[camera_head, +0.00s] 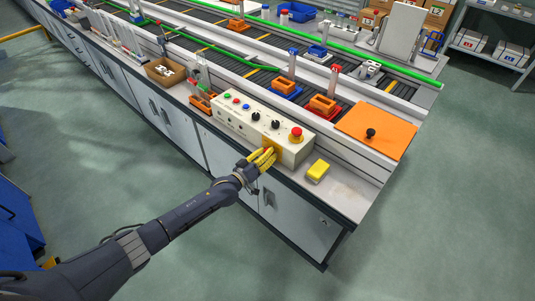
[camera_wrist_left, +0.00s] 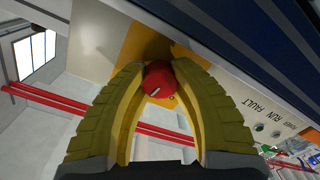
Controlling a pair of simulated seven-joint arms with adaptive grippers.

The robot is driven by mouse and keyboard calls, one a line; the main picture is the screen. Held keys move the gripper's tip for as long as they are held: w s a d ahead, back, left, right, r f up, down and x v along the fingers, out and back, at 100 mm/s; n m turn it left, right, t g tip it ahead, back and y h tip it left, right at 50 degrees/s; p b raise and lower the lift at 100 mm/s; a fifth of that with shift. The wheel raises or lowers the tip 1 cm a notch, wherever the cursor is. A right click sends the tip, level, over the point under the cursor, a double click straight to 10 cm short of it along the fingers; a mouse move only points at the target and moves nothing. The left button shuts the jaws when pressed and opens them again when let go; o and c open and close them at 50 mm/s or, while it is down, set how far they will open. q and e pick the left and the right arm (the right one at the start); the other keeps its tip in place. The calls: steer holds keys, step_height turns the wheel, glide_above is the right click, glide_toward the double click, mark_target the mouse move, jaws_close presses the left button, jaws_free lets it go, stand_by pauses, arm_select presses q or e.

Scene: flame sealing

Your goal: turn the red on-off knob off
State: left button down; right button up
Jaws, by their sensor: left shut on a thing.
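The red knob (camera_wrist_left: 158,80) sits on a yellow plate (camera_wrist_left: 142,42) on the front of the white control box. In the left wrist view it is between the two yellow fingertips of my left gripper (camera_wrist_left: 158,84), which are shut on its sides. A short white mark shows on the knob's face. In the head view my left gripper (camera_head: 267,156) reaches the front of the control box (camera_head: 232,119) near its right end and hides the knob. My right gripper is in neither view.
A red mushroom button (camera_head: 296,134) and black knobs (camera_head: 276,125) are on the box's top. A yellow block (camera_head: 318,170) lies on the bench just right of the box. An orange plate (camera_head: 375,131) with a black knob is farther right. A cardboard box (camera_head: 164,71) stands left.

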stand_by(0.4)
arm_select(q)
steer(key=c, duration=0.9)
jaws_free()
steer(key=shift+f, duration=0.1)
